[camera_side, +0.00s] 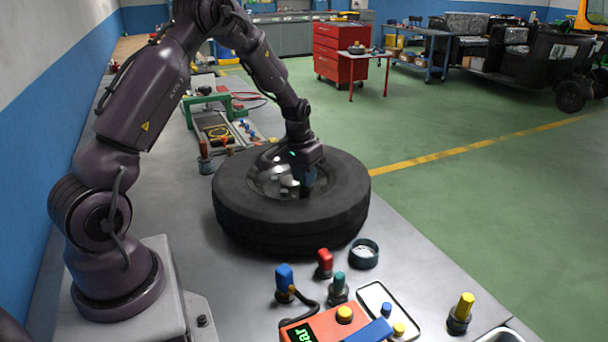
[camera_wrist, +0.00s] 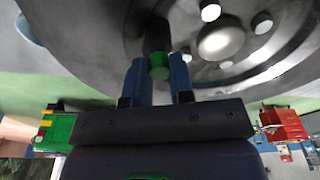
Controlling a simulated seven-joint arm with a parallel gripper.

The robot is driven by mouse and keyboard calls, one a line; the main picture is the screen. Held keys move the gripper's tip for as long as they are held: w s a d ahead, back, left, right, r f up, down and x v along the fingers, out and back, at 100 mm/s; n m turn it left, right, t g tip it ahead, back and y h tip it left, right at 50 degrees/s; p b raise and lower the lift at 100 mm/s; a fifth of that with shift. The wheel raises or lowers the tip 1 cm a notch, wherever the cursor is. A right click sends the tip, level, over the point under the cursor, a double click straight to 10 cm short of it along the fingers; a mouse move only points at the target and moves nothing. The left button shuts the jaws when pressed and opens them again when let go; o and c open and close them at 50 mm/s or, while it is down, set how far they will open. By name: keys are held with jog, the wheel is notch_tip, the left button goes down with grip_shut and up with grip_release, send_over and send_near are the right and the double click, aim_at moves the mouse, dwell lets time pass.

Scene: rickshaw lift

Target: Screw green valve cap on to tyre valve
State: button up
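The tyre (camera_side: 290,215) lies flat on the bench, with a shiny metal rim in its middle. My gripper (camera_side: 306,190) reaches down into the right part of the rim. How far the cap is threaded cannot be seen. In the side view the cap and valve are hidden.
In front of the tyre are a dark round dish (camera_side: 364,254), a red-capped piece (camera_side: 324,263), a blue-capped piece (camera_side: 285,278) and a device with a green display (camera_side: 308,331). A green frame (camera_side: 208,103) stands behind. Rim walls and bolts (camera_wrist: 220,42) surround the fingers closely.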

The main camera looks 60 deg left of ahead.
jog(key=shift+c, duration=0.2)
jog(key=m+h, duration=0.1)
jog(key=m, duration=0.5)
jog(key=shift+a, duration=0.1)
jog(key=m, duration=0.5)
jog(key=shift+h, duration=0.4)
jog(key=o, duration=1.1)
jog(key=shift+c, duration=0.2)
jog(key=shift+r, duration=3.5)
